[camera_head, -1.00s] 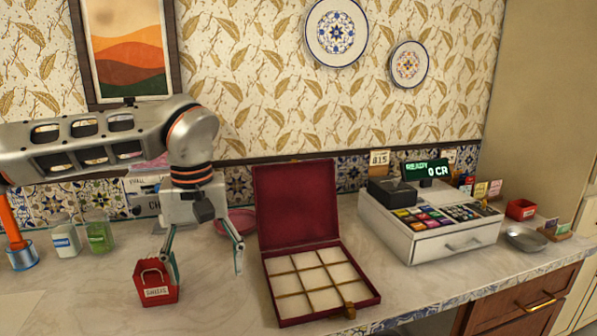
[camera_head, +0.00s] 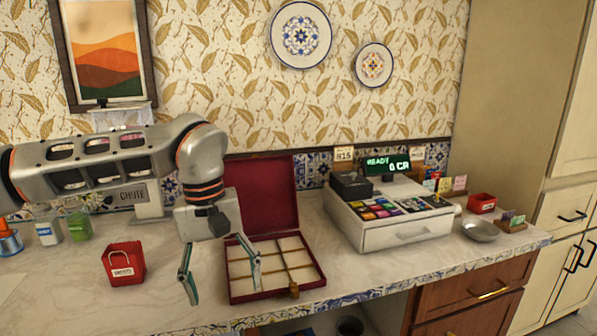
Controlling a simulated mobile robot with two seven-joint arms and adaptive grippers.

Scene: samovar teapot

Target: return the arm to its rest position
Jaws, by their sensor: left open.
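My left arm comes in from the left, and its left gripper (camera_head: 221,277) hangs open and empty, fingers pointing down. It is over the front of the counter, between the small red basket and the open red box (camera_head: 268,190). One finger overlaps the left part of the box's divided tray in the picture. I cannot tell its height above the counter. The right gripper is not in view.
The small red basket (camera_head: 123,263) stands left of the gripper. Jars (camera_head: 77,225) stand at the far left. A white cash register (camera_head: 395,230) and a metal dish (camera_head: 480,231) are to the right. The counter (camera_head: 190,315) has clear room at the front.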

